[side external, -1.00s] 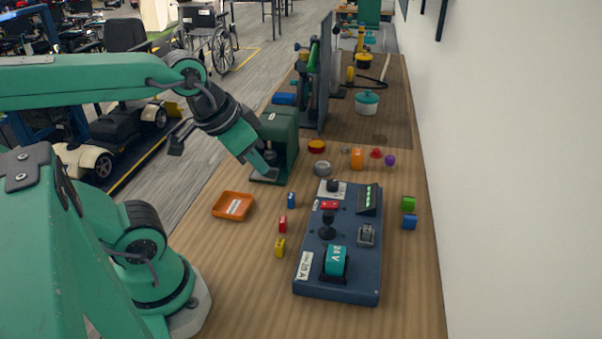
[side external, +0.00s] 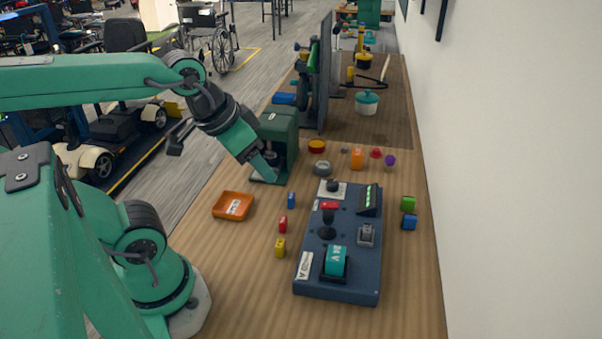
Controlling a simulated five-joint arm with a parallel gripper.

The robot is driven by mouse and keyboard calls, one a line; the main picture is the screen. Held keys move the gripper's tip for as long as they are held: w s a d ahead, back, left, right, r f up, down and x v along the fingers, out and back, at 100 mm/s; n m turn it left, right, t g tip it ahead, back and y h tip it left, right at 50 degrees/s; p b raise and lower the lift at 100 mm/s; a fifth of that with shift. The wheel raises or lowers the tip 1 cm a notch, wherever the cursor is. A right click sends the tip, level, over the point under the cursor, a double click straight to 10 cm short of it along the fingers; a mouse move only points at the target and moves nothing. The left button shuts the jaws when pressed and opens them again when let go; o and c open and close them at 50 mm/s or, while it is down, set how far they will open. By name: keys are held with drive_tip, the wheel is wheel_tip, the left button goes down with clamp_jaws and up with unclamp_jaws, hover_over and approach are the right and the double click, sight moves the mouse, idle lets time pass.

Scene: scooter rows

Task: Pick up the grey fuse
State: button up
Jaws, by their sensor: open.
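My gripper (side external: 266,170) is at the end of the green arm, in front of the dark green machine's base and above the table. It is open, with nothing seen in it. Small fuse-like blocks lie in a line on the wood: a blue one (side external: 291,200), a red one (side external: 283,224) and a yellow one (side external: 280,248). I cannot pick out a grey fuse for certain among them. A small grey part (side external: 366,235) sits on the blue-grey control panel (side external: 318,288). The gripper is up and left of the panel, apart from the blocks.
An orange tray (side external: 218,214) is left of the blocks. The dark green machine (side external: 280,135) stands close behind my gripper. A grey ring (side external: 322,168), an orange block (side external: 357,159) and green and blue blocks (side external: 409,212) lie around the panel. A wall bounds the right.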

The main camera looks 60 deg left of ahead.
drive_tip(key=m+g, duration=0.6)
drive_tip(key=m, duration=0.3)
hover_over(367, 227)
drive_tip(key=f, duration=1)
drive_tip(key=shift+s+f, duration=0.2)
drive_tip(key=shift+f, duration=0.1)
drive_tip(key=shift+w+f, duration=0.2)
drive_tip(key=shift+f, duration=3.65)
drive_tip(key=c, duration=1)
drive_tip(key=shift+c, duration=0.2)
